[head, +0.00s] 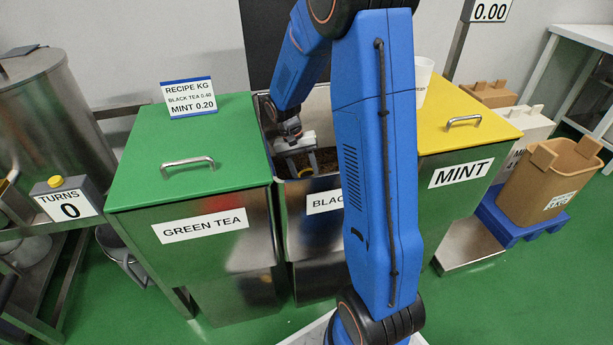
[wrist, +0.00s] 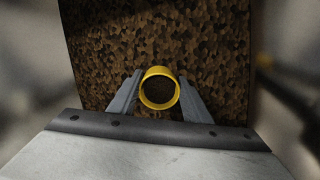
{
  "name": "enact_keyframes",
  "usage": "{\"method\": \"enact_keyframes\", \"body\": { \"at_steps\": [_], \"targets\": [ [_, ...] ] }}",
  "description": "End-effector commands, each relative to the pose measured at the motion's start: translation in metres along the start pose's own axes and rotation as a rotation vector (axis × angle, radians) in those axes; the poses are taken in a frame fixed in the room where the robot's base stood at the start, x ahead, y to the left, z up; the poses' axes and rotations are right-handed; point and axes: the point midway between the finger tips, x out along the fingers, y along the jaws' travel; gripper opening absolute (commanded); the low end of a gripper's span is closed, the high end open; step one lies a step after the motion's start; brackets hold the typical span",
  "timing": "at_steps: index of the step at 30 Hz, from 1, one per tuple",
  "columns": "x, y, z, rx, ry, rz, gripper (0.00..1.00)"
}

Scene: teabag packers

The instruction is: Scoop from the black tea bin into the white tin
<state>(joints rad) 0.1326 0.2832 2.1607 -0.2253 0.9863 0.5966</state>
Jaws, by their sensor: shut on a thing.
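The open black tea bin (head: 318,225) stands between the green tea and mint bins, its front label partly hidden by my arm. Dark brown tea (head: 320,160) lies inside it, and the tea (wrist: 200,50) fills much of the wrist view. My gripper (head: 297,150) is down in the bin's mouth. In the wrist view it is shut on the scoop (wrist: 158,106), seen end-on as a yellow ring between the fingers. The rest of the scoop is hidden, so I cannot tell its load. A white tin (head: 424,72), cup-shaped, stands at the back left of the mint bin.
The green lid (head: 185,150) and yellow lid (head: 470,105) are shut, each with a raised handle. A scale display (head: 490,10) reads 0.00. A turns counter (head: 68,205) reads 0 at left. Brown crate (head: 548,185) stands on a blue pallet at right.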

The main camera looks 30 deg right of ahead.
Motion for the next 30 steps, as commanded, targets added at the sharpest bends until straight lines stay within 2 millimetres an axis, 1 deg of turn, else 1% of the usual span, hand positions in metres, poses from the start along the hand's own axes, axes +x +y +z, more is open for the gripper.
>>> {"method": "enact_keyframes", "body": {
  "at_steps": [5,8,11,30],
  "targets": [
    [-0.001,0.000,0.001,-0.002,0.001,-0.008,0.23],
    [-0.005,0.002,0.001,-0.002,0.002,-0.009,0.23],
    [-0.014,0.004,0.002,-0.001,0.003,-0.010,0.23],
    [-0.091,0.027,0.015,-0.001,0.003,-0.009,0.23]
  ]
}}
